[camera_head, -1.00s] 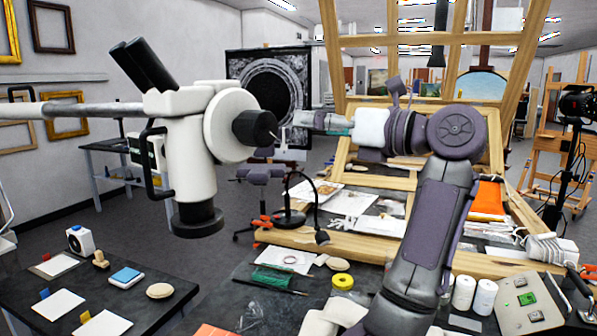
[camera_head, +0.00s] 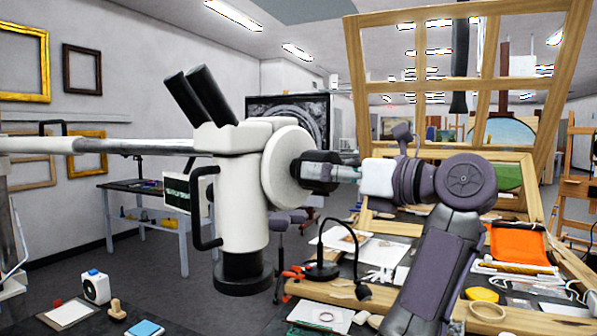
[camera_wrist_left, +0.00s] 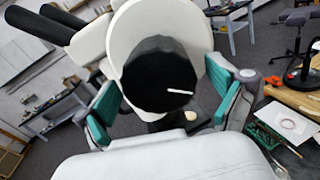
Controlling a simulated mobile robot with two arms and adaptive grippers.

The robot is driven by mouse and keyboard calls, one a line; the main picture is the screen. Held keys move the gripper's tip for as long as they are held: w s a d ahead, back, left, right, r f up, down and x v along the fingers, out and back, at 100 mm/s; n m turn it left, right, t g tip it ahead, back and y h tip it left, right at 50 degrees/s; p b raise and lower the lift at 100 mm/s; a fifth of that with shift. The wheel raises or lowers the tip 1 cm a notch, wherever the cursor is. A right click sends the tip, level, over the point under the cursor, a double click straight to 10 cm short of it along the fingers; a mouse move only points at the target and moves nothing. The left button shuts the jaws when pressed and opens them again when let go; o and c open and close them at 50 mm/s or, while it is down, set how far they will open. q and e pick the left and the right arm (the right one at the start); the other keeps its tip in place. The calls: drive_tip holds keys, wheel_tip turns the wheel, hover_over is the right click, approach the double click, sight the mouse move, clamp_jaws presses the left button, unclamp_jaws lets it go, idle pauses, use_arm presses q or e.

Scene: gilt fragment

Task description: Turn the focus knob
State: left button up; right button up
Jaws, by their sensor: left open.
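The black focus knob (camera_head: 312,174) sticks out from the round white side of the microscope (camera_head: 240,196), which hangs on a long horizontal arm. In the left wrist view the knob (camera_wrist_left: 156,75) shows face-on, with a white mark pointing right and slightly down. My left gripper (camera_head: 335,170) has its fingers at the knob in the head view. In the left wrist view my left gripper (camera_wrist_left: 163,92) is open, with one teal pad on each side of the knob. Gaps show between pads and knob, so I see no grip. My right gripper is not in view.
A bench with a desk lamp (camera_head: 322,262), papers and an orange cloth (camera_head: 519,247) lies below and right of my arm. A wooden frame (camera_head: 352,60) stands behind it. A dark table at lower left holds a blue pad (camera_head: 145,328) and a stamp (camera_head: 116,308).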

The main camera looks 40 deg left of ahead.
use_arm(q)
drive_tip(key=shift+a, duration=0.5)
drive_tip(key=shift+d, duration=0.1)
drive_tip(key=shift+d, duration=0.1)
drive_tip(key=shift+c, duration=1.3)
drive_tip(key=c, duration=0.9)
drive_tip(key=shift+m+p, duration=0.4)
drive_tip(key=shift+m, duration=0.5)
